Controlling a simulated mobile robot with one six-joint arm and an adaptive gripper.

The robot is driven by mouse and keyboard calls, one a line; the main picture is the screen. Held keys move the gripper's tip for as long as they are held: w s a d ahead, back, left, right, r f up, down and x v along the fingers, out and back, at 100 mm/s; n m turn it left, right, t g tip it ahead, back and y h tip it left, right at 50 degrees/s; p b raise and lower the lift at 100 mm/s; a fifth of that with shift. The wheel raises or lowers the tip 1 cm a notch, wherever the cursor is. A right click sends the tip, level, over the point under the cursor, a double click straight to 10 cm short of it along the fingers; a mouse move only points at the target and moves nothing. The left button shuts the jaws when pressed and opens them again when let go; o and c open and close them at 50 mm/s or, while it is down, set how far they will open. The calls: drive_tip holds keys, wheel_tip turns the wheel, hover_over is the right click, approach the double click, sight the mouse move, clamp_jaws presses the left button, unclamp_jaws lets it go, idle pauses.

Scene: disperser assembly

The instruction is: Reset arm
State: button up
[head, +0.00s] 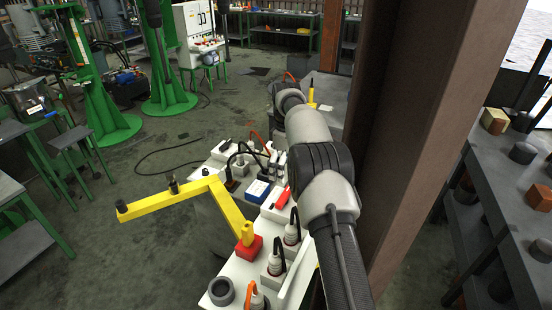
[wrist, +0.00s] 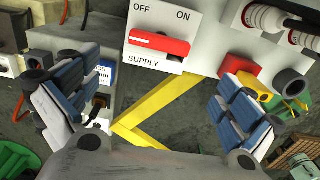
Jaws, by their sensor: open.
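My gripper (wrist: 158,88) is open and empty in the wrist view, its two blue-grey padded fingers wide apart. In the head view my arm runs up the middle, and I cannot make out the fingers there. Ahead of the gripper is a white switch panel marked OFF, ON and SUPPLY (wrist: 212,38). Its red handle (wrist: 160,42) lies across the panel, apart from both fingers. The handle also shows beside my arm in the head view (head: 282,198). A yellow bent bar (wrist: 160,100) passes below and behind the panel; the head view shows its length (head: 225,204).
The white bench (head: 233,272) holds a red block (head: 249,248), a grey ring (head: 221,291) and corded plugs (head: 275,262). A brown column (head: 415,130) stands close right of my arm. A grey shelf (head: 485,190) lies beyond it. Open floor (head: 130,240) is at left.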

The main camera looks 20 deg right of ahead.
drive_tip(key=s+a+r+m+t, duration=0.15)
drive_tip(key=s+a+r, duration=0.25)
drive_tip(key=s+r, duration=0.5)
drive_tip(key=s+a+r+m+t, duration=0.1)
drive_tip(key=s+a+r+m, duration=0.3)
drive_tip(key=r, duration=0.8)
drive_tip(key=s+a+r+m+t, duration=0.1)
drive_tip(key=s+a, duration=0.1)
drive_tip(key=s, duration=0.6)
drive_tip(key=s+a+r+t, duration=0.1)
drive_tip(key=s+a, duration=0.1)
drive_tip(key=s, duration=0.7)
drive_tip(key=s+a+f+m+t, duration=0.1)
drive_tip(key=s+f, duration=0.2)
drive_tip(key=s, duration=0.3)
drive_tip(key=s+a+f+m, duration=0.1)
drive_tip(key=s+f+m, duration=0.1)
drive_tip(key=s+f, duration=0.3)
wheel_tip(320, 180, down, 8)
drive_tip(key=s+b, duration=0.2)
drive_tip(key=b, duration=0.6)
drive_tip(key=shift+s+d+f+g, duration=0.2)
drive_tip(key=shift+s+g, duration=0.1)
drive_tip(key=shift+g, duration=0.15)
